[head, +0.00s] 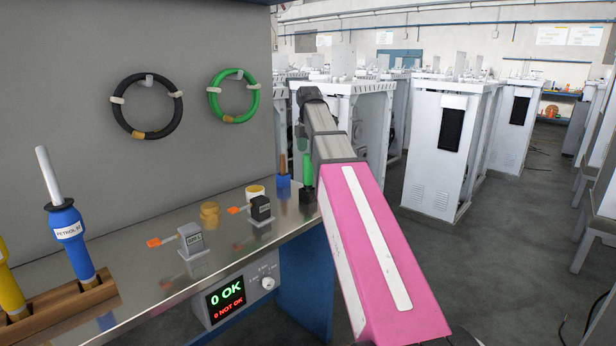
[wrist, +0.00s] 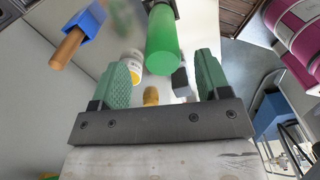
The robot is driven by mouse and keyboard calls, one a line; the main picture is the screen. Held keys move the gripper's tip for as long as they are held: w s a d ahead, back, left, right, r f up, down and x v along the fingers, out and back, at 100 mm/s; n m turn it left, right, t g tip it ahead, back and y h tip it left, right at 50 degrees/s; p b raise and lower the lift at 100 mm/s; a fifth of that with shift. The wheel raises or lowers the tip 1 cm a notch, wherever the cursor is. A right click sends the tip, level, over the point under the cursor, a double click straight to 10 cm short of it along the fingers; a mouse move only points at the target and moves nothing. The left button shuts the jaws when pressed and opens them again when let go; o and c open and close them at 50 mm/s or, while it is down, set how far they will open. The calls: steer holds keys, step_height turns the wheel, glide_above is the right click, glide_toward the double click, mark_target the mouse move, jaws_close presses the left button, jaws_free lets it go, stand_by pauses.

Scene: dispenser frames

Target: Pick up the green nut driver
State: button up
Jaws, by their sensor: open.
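The green nut driver (head: 308,168) stands upright at the far right end of the metal bench, its lower part in a dark holder. In the wrist view, the green handle (wrist: 163,38) lies between the two finger pads, with its near end facing the camera. My gripper (wrist: 163,72) is open, with one green textured finger on each side of the handle and a visible gap to both. How deep the handle sits between the fingers is hard to tell.
A blue block with a wooden peg (head: 283,178) stands close left of the driver; it also shows in the wrist view (wrist: 82,30). A white-and-yellow cup (head: 255,192), a small black device (head: 261,208) and a counter box (head: 233,298) are nearby. A grey panel (head: 180,60) backs the bench.

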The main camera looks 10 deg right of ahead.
mark_target(307, 166)
steer(key=shift+s+a+f, duration=0.1)
steer(key=shift+s+f, duration=0.05)
steer(key=shift+f, duration=2.55)
steer(key=c, duration=1.1)
steer(key=shift+r, duration=0.15)
